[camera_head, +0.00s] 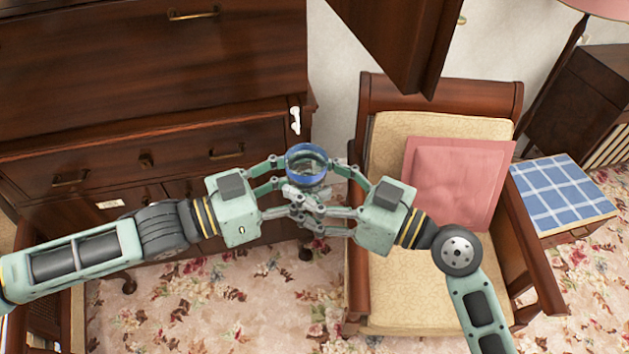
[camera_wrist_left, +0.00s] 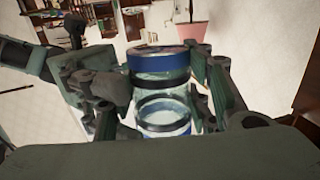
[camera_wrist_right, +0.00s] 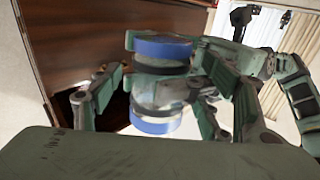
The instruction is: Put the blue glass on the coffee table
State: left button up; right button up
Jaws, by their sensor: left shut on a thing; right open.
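The blue glass (camera_head: 307,165) is clear with a blue rim and is held in the air between my two grippers. In the left wrist view the glass (camera_wrist_left: 160,62) stands between the fingers, with a blue band at each end. In the right wrist view the glass (camera_wrist_right: 160,47) shows between the fingers too. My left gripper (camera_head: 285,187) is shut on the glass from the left. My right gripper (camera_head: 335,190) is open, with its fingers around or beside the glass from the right. Finger overlap hides the lower glass in the head view. I cannot make out a coffee table.
A wooden chest of drawers (camera_head: 200,110) stands behind on the left. An armchair (camera_head: 410,285) with a pink cushion (camera_head: 455,185) is on the right. A small table with a blue checked top (camera_head: 560,190) stands beside it. Flowered carpet (camera_head: 240,310) lies below.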

jog(key=shift+c, duration=0.6)
jog(key=c, duration=1.1)
pick_arm(q)
jog(key=o, duration=1.4)
pick_arm(e)
jog(key=c, duration=0.3)
pick_arm(q)
jog(key=shift+a, duration=0.1)
